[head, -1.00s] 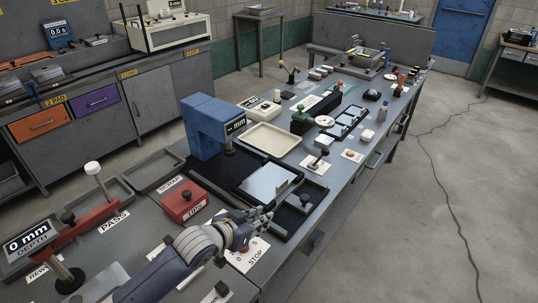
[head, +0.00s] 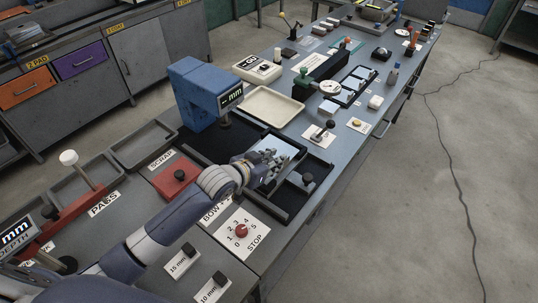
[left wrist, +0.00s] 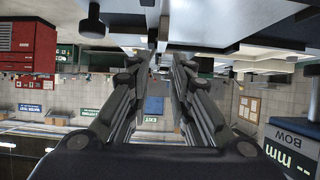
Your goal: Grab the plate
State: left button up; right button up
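The plate (head: 288,146) is a pale, flat, shiny square on the black bed below the blue gauge (head: 201,92) with its "mm" display. My left gripper (head: 272,157) reaches in from the left and is at the plate's near part, covering some of it. Whether the fingers touch the plate cannot be told. In the left wrist view my left gripper (left wrist: 164,62) has its two dark fingers apart, with a gap and nothing clearly held between them. The plate is not clearly made out there. My right gripper is not in view.
A cream tray (head: 271,106) lies behind the bed. A red box (head: 177,177) stands left of my arm. A dial card with a red knob (head: 241,230) lies in front. A black knob (head: 308,179) stands on the frame at right. The floor to the right is mostly clear.

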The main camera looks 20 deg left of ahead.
pick_arm(q)
jog(key=p+x, duration=0.1)
jog(key=x, duration=0.1)
jog(key=shift+w+f, duration=0.2)
jog(key=shift+f, duration=0.05)
jog(key=shift+x, duration=1.1)
jog(key=shift+f, duration=0.1)
jog(key=shift+s, duration=0.1)
grip_shut()
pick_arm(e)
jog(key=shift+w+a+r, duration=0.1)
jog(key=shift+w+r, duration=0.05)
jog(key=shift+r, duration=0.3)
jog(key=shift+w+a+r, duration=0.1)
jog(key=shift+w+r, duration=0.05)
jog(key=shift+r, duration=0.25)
